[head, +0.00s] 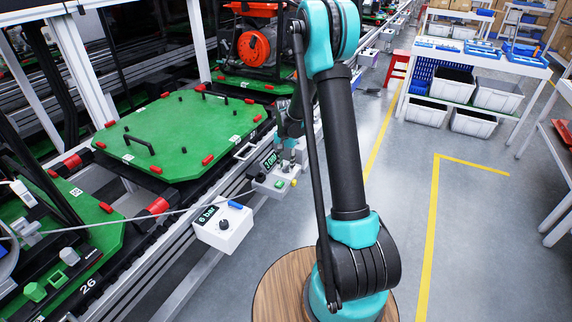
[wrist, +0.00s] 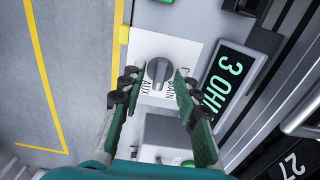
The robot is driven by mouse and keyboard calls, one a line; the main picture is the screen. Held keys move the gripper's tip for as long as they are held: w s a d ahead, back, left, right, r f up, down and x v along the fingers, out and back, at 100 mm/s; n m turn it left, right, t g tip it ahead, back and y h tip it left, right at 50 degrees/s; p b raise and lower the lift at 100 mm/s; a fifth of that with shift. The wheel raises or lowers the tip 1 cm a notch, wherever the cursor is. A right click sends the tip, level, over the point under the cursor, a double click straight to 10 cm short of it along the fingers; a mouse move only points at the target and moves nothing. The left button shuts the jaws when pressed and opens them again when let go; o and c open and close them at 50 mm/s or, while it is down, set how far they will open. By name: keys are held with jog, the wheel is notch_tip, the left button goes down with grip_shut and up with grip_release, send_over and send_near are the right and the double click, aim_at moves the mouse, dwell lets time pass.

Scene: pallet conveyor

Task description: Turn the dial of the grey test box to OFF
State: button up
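The grey test box (head: 272,186) is mounted on the conveyor's side rail, with a green "3 OHM" display (wrist: 228,84) beside its white dial plate. Its grey dial (wrist: 159,72) shows in the wrist view, its bar roughly upright in the picture. AUX and MAIN are printed below it; a label at the right is mostly hidden by a finger. I cannot make out which label the dial points at. My gripper (wrist: 156,80) is open, with one fingertip on each side of the dial and gaps between. In the head view my gripper (head: 289,158) is above the box.
A white box (head: 224,229) marked "6 bar", with a black knob and blue part, is nearby on the rail. A green pallet (head: 180,136) with a handle lies on the conveyor. Another pallet carries an orange machine (head: 256,46). The floor (head: 480,230) at the right is clear.

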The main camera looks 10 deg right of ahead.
grip_shut()
jog(key=shift+n, duration=0.3)
dwell(0.3)
jog(key=n, duration=0.3)
jog(key=shift+n, duration=0.3)
jog(key=n, duration=0.4)
jog(key=shift+n, duration=0.3)
jog(key=n, duration=0.4)
jog(key=shift+n, duration=2.5)
